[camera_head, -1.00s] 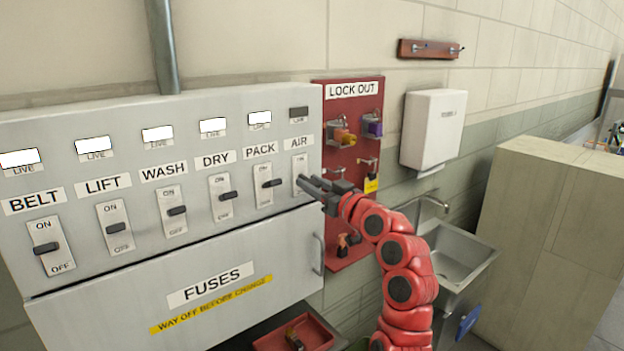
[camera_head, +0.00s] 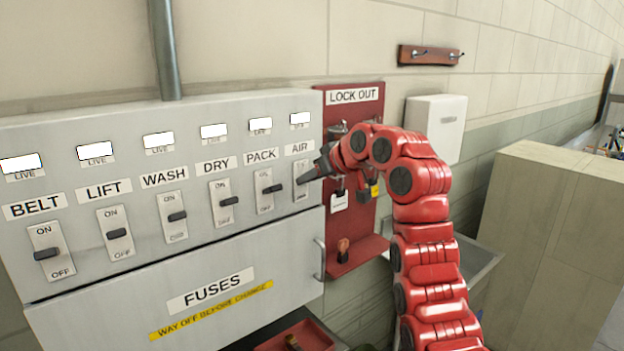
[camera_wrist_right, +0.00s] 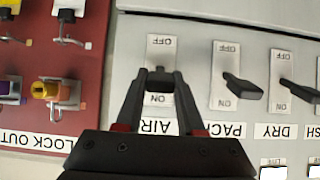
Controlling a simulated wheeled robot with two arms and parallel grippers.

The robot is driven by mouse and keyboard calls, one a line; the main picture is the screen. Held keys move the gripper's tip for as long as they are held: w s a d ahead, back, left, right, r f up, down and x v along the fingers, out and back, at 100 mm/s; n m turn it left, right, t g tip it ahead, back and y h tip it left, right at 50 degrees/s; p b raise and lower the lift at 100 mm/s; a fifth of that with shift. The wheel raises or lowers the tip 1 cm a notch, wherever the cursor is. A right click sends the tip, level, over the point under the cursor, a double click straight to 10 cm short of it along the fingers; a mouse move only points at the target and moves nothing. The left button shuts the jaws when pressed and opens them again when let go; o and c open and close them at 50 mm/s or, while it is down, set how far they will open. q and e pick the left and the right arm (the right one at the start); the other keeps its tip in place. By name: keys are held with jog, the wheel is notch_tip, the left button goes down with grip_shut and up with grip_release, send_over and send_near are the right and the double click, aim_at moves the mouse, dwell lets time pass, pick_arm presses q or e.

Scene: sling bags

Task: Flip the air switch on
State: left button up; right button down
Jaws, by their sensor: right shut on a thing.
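The air switch (camera_head: 301,167) is the rightmost switch on the grey panel, under the AIR label. Its plate reads ON above and OFF below. It shows upside down in the right wrist view (camera_wrist_right: 161,48), with OFF at the top. My right gripper (camera_head: 303,178) is at this switch, its fingers on either side of the dark lever and shut on it. The fingertips also show in the wrist view (camera_wrist_right: 160,76); they hide much of the lever. The AIR live window (camera_head: 299,119) is lit white. My left gripper is not in view.
Several similar switches line the panel leftward, the PACK switch (camera_head: 265,188) closest. A red lock-out board (camera_head: 365,220) with hanging locks stands just right of the panel, partly behind my right arm. The fuses door (camera_head: 180,270) is shut below.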

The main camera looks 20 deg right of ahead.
jog(key=shift+r, duration=0.15)
jog(key=c, duration=0.9)
grip_release()
jog(key=o, duration=0.4)
jog(key=shift+w, duration=0.1)
jog(key=b+v, duration=0.2)
jog(key=v, duration=1.5)
jog(key=shift+r, duration=0.1)
